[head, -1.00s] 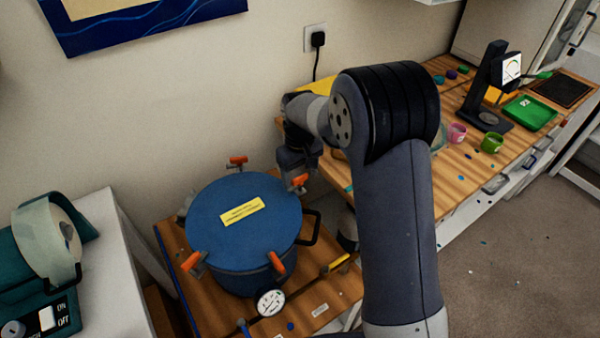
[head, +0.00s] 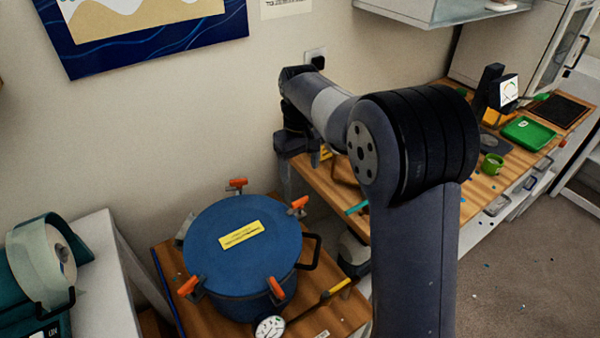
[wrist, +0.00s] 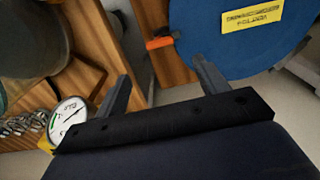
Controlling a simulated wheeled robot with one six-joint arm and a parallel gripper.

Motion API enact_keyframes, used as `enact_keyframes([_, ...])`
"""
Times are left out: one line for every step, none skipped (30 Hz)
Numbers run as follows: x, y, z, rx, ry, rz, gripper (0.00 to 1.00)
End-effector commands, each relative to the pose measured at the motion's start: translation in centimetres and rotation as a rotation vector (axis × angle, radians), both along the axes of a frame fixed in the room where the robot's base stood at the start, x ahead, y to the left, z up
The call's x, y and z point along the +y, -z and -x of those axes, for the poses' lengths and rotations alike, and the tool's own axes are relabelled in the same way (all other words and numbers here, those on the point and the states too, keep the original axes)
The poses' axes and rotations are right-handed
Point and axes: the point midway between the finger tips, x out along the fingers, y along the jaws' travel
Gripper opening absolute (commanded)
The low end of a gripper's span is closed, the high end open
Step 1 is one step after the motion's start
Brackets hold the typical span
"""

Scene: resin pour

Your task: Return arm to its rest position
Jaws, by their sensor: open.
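My gripper (wrist: 160,90) shows in the wrist view with its two grey fingers spread apart and nothing between them. In the head view my arm reaches up and back toward the wall, with its wrist end above and behind the blue pressure pot (head: 243,240). The fingertips are hard to make out there. The pot's lid is on, with a yellow label and orange-handled clamps around its rim. In the wrist view the blue lid (wrist: 215,40) and one orange clamp handle (wrist: 159,43) lie beyond the fingers, apart from them.
A teal machine (head: 40,265) stands at left. A gauge (head: 270,327) sits at the pot's front.

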Motion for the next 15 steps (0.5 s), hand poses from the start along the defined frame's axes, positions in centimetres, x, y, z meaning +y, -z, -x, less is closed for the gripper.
enact_keyframes([0.0, 0.0, 0.0, 0.0, 0.0, 0.0, 0.69])
enact_keyframes([0.0, 0.0, 0.0, 0.0, 0.0, 0.0, 0.69])
enact_keyframes([0.0, 0.0, 0.0, 0.0, 0.0, 0.0, 0.69])
enact_keyframes([0.0, 0.0, 0.0, 0.0, 0.0, 0.0, 0.69])
enact_keyframes([0.0, 0.0, 0.0, 0.0, 0.0, 0.0, 0.69])
enact_keyframes([0.0, 0.0, 0.0, 0.0, 0.0, 0.0, 0.69])
enact_keyframes([0.0, 0.0, 0.0, 0.0, 0.0, 0.0, 0.69])
enact_keyframes([0.0, 0.1, 0.0, 0.001, 0.0, 0.001, 0.69])
enact_keyframes([0.0, 0.2, 0.0, 0.001, 0.0, 0.001, 0.69])
enact_keyframes([0.0, 0.4, 0.0, 0.002, 0.0, 0.001, 0.69])
enact_keyframes([0.0, 0.6, 0.0, 0.002, 0.0, 0.0, 0.69])
enact_keyframes([0.0, 0.9, 0.0, 0.003, 0.0, 0.001, 0.69])
enact_keyframes([0.0, 1.3, 0.0, 0.003, 0.0, 0.001, 0.69])
enact_keyframes([0.0, 1.7, 0.1, 0.005, 0.0, 0.002, 0.69])
enact_keyframes([0.0, 2.3, 0.0, 0.004, 0.0, 0.001, 0.69])
